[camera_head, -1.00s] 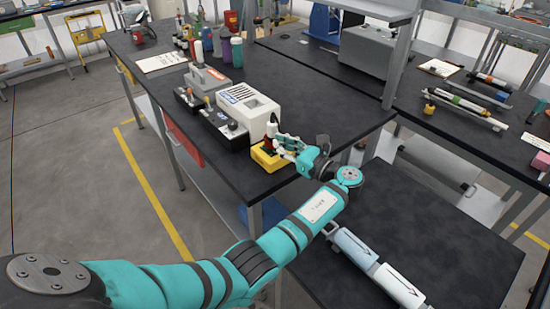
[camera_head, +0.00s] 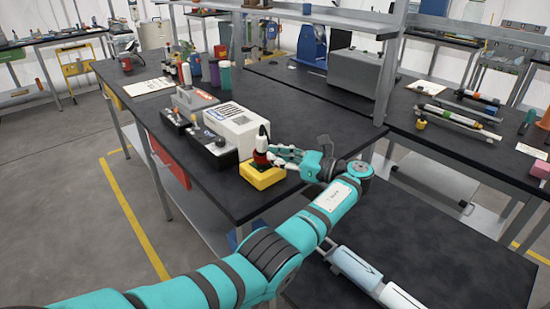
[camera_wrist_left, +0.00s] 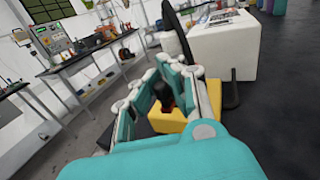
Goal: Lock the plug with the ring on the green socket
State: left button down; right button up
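A yellow box (camera_head: 262,176) sits near the front corner of the dark workbench. A plug (camera_head: 262,144) with a red lower part and a dark and white upper part stands upright on it. My left gripper (camera_head: 273,155) reaches in from the right, its fingers close beside the plug. In the left wrist view the plug (camera_wrist_left: 165,96) shows as a dark and red shape between the fingers, above the yellow box (camera_wrist_left: 168,119). Contact cannot be told. The ring cannot be told apart from the red part. No green socket can be made out. My right gripper is out of view.
A white box (camera_head: 232,123) and a black control box (camera_head: 207,150) stand left of the yellow box. Bottles (camera_head: 205,71) stand farther back. A grey upright post (camera_head: 388,75) rises behind the arm. The bench right of the white box is mostly clear.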

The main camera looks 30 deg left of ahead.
pick_arm(q)
jog(key=shift+d+f, duration=0.2)
jog(key=shift+f, duration=0.05)
jog(key=c, duration=1.3)
grip_release()
jog(key=shift+d+r, duration=0.15)
jog(key=shift+d, duration=0.05)
jog(key=shift+c, duration=0.2)
jog(key=shift+a+r, duration=0.1)
jog(key=shift+a, duration=0.15)
notch_tip(320, 180, up, 10)
jog(key=shift+d+f, duration=0.1)
